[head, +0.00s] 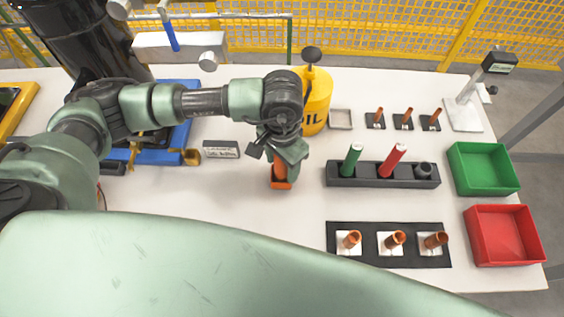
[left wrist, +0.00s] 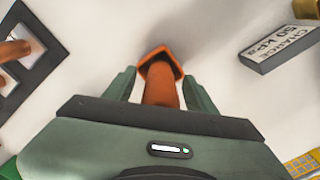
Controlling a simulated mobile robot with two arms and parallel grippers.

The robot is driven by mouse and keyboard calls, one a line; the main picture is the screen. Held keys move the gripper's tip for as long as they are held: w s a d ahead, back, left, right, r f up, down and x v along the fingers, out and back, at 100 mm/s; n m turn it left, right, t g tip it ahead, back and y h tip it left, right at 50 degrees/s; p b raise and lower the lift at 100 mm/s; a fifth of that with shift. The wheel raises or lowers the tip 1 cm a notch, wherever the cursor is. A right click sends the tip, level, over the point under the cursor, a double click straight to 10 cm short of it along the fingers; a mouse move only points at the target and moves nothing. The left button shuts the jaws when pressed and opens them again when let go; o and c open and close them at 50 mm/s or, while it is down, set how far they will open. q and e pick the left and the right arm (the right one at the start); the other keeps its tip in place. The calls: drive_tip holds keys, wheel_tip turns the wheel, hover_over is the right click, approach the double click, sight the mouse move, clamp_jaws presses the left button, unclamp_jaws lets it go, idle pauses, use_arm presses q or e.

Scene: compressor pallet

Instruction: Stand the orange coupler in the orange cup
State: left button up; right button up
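The orange coupler (head: 280,165) is upright below my left gripper (head: 278,153) in the head view. Its lower end is at the square orange cup (head: 281,184) on the white table. In the left wrist view, the coupler (left wrist: 160,92) lies between the fingers of my left gripper (left wrist: 160,85), with a narrow gap on each side, so the gripper looks open around it. The coupler's far end shows within the rim of the cup (left wrist: 158,54). How deep it sits is hidden. My right gripper is not in view.
A black rack (head: 383,182) with a green and a red cylinder stands to the right. Nearby are a mat (head: 388,260) with copper-coloured fittings, green (head: 483,168) and red (head: 503,235) bins, a yellow oil can (head: 315,100) and a grey label block (head: 220,150).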

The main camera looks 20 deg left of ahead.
use_arm(q)
drive_tip(key=shift+r+b, duration=0.55)
drive_tip(key=shift+r, duration=3.35)
drive_tip(key=shift+r, duration=0.1)
